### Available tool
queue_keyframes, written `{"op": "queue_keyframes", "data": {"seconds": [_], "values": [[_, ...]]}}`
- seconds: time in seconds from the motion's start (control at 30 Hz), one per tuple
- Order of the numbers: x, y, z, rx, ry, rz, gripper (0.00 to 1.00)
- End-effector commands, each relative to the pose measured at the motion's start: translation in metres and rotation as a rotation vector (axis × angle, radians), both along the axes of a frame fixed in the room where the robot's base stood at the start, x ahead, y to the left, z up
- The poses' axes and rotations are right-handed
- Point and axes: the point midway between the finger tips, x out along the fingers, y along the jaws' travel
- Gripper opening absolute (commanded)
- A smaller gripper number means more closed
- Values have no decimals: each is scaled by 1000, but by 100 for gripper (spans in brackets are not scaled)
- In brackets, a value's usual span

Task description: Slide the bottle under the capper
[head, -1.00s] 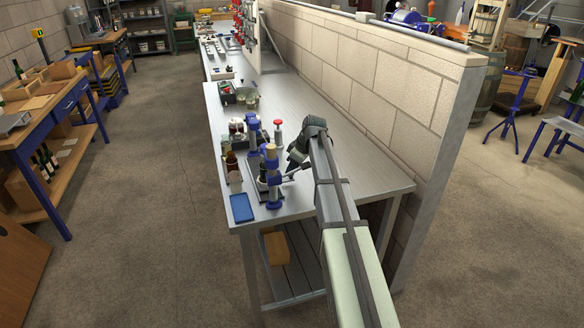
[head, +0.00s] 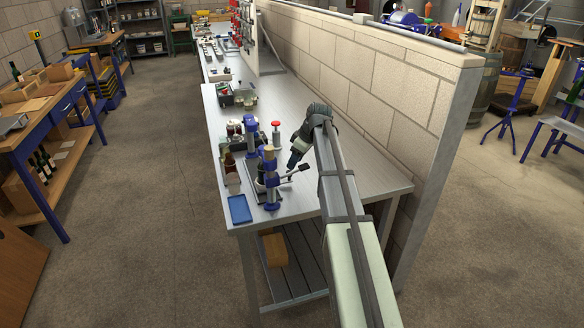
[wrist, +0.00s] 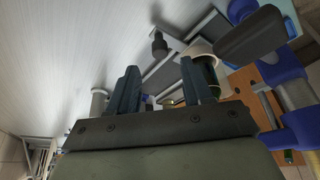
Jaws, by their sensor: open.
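The capper (head: 270,180), with silver columns and blue collars, stands near the front end of the long metal bench. Its lever (head: 299,170) sticks out to the right. In the wrist view the capper's blue-collared column (wrist: 290,85) is at the right. A dark green bottle (wrist: 209,72) shows there, partly hidden behind my right finger and beside a pale round part; I cannot tell whether it is centred under the capping head. My gripper (head: 291,165) is low over the bench just right of the capper. Its two fingers (wrist: 158,88) are apart with nothing clearly held between them.
A blue tray (head: 239,209) lies at the bench's front left corner. A brown bottle (head: 230,162) and small jars stand left of the capper. The block wall (head: 375,90) bounds the right side. The bench right of the capper is clear.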

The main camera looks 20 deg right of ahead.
Motion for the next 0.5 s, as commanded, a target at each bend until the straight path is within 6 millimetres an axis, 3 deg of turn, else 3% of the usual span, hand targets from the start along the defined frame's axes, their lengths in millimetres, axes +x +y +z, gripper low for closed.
{"op": "queue_keyframes", "data": {"seconds": [0.2, 0.5], "values": [[-11, -11, 39, 0, -2, 1, 50], [-21, -21, 71, 1, 1, 0, 50]]}}
